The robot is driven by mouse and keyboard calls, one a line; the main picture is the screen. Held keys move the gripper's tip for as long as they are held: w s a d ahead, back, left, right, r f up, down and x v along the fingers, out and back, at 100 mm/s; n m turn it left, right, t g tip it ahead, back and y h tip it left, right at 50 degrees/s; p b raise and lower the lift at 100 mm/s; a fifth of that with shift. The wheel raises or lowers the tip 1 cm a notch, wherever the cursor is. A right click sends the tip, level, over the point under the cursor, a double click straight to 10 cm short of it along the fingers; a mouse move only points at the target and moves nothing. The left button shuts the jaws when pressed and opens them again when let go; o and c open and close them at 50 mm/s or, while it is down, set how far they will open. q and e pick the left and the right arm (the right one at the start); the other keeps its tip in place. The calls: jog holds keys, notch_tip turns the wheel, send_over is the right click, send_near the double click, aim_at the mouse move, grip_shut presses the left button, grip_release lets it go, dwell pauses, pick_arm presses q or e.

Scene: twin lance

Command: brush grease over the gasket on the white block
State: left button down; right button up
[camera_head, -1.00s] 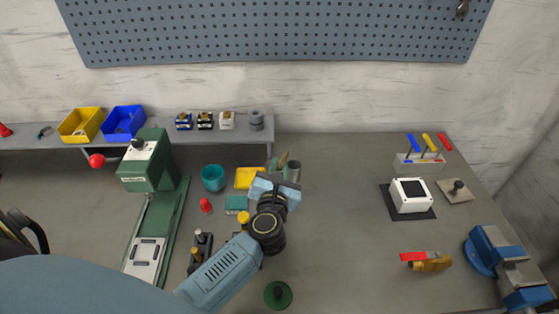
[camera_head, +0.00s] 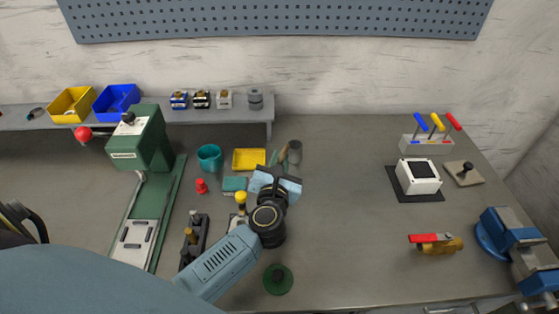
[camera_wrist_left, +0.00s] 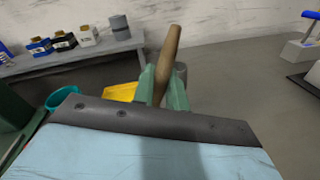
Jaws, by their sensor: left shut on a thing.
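The white block (camera_head: 417,177) with a dark square top stands on a black mat (camera_head: 400,191) at the right of the bench. I cannot make out the gasket apart from that dark top. My left gripper (camera_head: 281,160) is mid-bench, far left of the block. In the left wrist view its green fingers (camera_wrist_left: 163,88) are shut on an upright, slightly tilted wooden handle (camera_wrist_left: 167,60). The handle's lower end is hidden behind the gripper, so no bristles show. A grey cylinder (camera_head: 295,151) stands just behind the gripper. My right gripper is not in view.
A teal cup (camera_head: 209,157), yellow tray (camera_head: 249,159) and green press (camera_head: 148,150) stand left. A rack of coloured handles (camera_head: 426,144), a stamp-like tool on a plate (camera_head: 465,172), a brass valve (camera_head: 441,245) and a blue vise (camera_head: 510,235) stand right. The bench between is clear.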

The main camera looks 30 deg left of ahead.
pick_arm(q)
jog(key=shift+f+b, duration=0.45)
jog(key=shift+f, duration=0.1)
dwell(0.8)
jog(key=shift+f, duration=0.15)
dwell(0.8)
notch_tip(320, 180, up, 7)
jog(key=p, duration=0.7)
dwell(0.8)
